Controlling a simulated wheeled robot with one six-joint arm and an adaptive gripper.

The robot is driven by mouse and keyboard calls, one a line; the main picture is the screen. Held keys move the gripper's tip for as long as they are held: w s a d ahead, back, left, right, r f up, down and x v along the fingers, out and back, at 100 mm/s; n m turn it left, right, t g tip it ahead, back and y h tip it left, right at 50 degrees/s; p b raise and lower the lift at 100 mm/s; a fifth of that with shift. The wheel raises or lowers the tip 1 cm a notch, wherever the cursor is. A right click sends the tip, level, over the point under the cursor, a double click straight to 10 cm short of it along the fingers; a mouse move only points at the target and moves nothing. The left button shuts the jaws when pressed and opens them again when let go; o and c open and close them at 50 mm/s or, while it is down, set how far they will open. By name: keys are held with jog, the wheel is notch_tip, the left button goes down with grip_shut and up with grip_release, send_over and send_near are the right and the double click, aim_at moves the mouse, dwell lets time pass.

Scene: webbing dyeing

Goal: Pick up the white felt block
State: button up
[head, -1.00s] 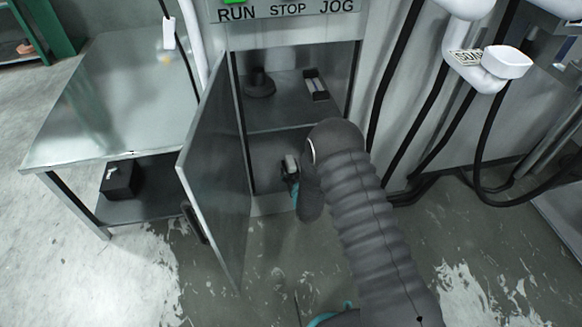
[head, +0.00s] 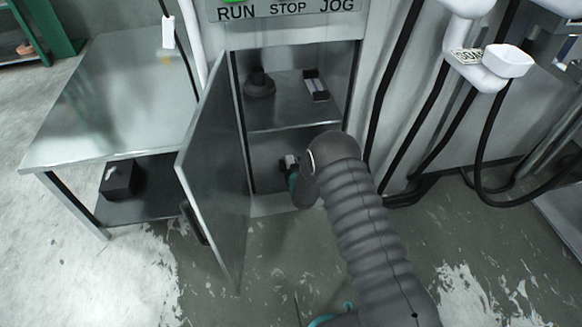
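My gripper (head: 287,166) is inside the lower compartment of the open cabinet, partly hidden by my own arm. A small pale block (head: 291,160), perhaps the white felt block, shows right at the gripper's fingers. It is too small to tell whether the fingers are closed on it or only beside it.
The cabinet door (head: 216,170) stands open to the left of my arm. The cabinet shelf (head: 285,117) above my gripper holds a dark round object (head: 260,84) and a small tray (head: 316,86). A metal table (head: 110,95) stands at left, with a black box (head: 120,178) beneath. Cables hang at right.

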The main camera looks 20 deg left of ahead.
grip_shut()
